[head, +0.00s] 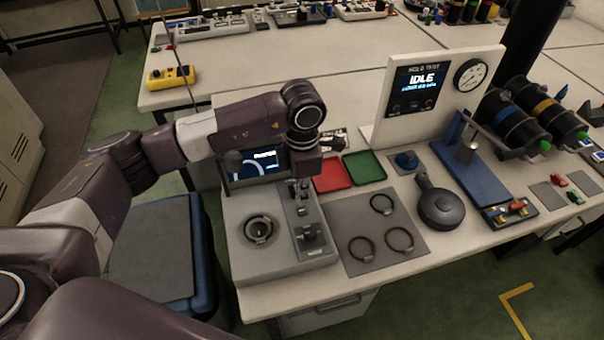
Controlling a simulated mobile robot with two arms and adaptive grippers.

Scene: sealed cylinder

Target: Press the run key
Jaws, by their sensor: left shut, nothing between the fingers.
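A grey bench machine (275,266) stands at the near left of the table, with a lit screen (262,163) at its back. Key labels are too small to read. My left gripper (300,188) points down over the panel's far end, shut and empty, just behind the green key. Whether its tips touch the panel I cannot tell. My right gripper is not in view.
Red (331,174) and green (364,168) trays lie right of my wrist. A grey mat (378,262) holds three rings. A white board (399,66) reads IDLE beside a gauge. A metal cylinder (467,146) stands on a blue fixture (470,178).

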